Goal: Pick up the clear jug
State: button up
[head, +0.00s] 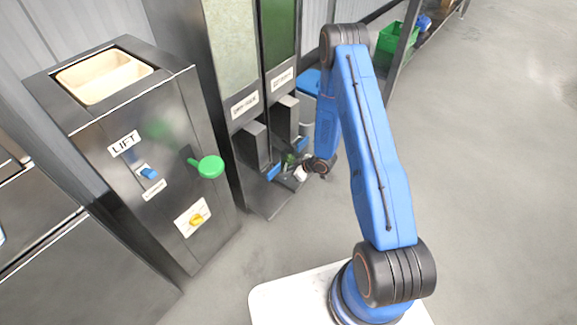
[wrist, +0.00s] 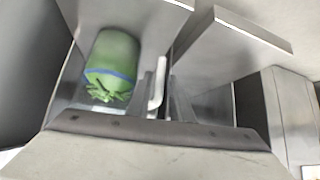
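A green-tinted cylindrical vessel (wrist: 112,55) shows in the wrist view, with a blue band and jagged green bits at its lower end. An upright pale handle-like piece (wrist: 157,86) is just right of it. They look like the jug and its handle, but blur keeps me from being sure. In the head view, a small green patch (head: 290,158) shows low in the dispenser bay. My gripper (head: 303,173) is at the front of that bay, close to the green patch.
The dispenser's dark spouts (head: 286,117) hang above the bay. The floor (head: 480,180) at right is open.

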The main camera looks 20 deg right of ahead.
jog(key=shift+w+a+f, duration=0.3)
jog(key=shift+w+f, duration=0.05)
jog(key=shift+f, duration=0.1)
grip_shut()
jog(key=shift+r, duration=0.15)
